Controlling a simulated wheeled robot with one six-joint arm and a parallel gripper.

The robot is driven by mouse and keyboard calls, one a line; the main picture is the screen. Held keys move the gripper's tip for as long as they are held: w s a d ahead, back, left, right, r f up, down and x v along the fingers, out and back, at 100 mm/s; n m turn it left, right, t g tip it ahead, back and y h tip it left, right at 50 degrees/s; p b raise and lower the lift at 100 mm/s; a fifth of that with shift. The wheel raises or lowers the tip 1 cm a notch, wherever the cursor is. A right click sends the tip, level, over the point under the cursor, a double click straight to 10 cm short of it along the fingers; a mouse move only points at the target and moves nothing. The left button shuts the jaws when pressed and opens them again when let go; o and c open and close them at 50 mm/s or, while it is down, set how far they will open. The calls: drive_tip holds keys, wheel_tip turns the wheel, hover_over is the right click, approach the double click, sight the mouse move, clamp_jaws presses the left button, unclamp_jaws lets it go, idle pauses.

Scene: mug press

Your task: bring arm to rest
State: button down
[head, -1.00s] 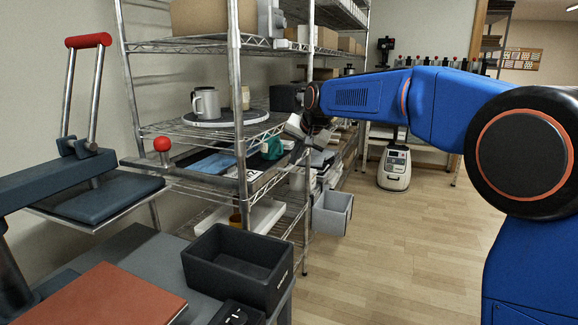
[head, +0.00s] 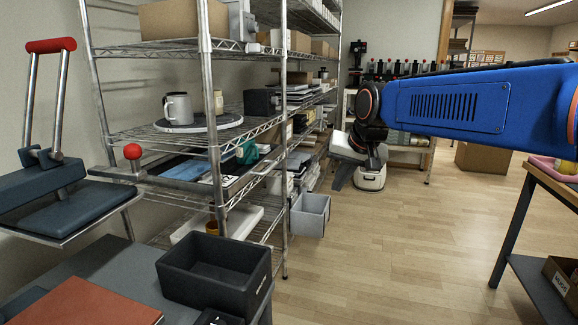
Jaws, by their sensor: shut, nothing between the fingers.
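My gripper (head: 340,172) hangs at the end of my blue arm, right of the wire shelf and above the open floor. Its fingers point down and to the left, and they are shut with nothing held. It appears clear of the shelf.
A black bin (head: 213,272) and a brown-red pad (head: 85,303) are on the grey bench in front. A wire shelf (head: 208,75) holds boxes and a tray. A grey bin (head: 311,214) is by the shelf. A dark-legged table (head: 512,215) stands at right. Open floor lies between.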

drive_tip(key=s+d+f, duration=0.5)
drive_tip(key=s+f, duration=0.1)
drive_tip(key=s, duration=0.4)
drive_tip(key=s+d+f+n+h, duration=0.1)
drive_tip(key=s+d+f, duration=0.4)
drive_tip(key=s, duration=0.6)
drive_tip(key=s+d+f+g+h, duration=0.1)
drive_tip(key=s+d+f, duration=0.5)
drive_tip(key=s, duration=0.4)
drive_tip(key=shift+s+f, duration=0.2)
drive_tip(key=shift+f, duration=0.3)
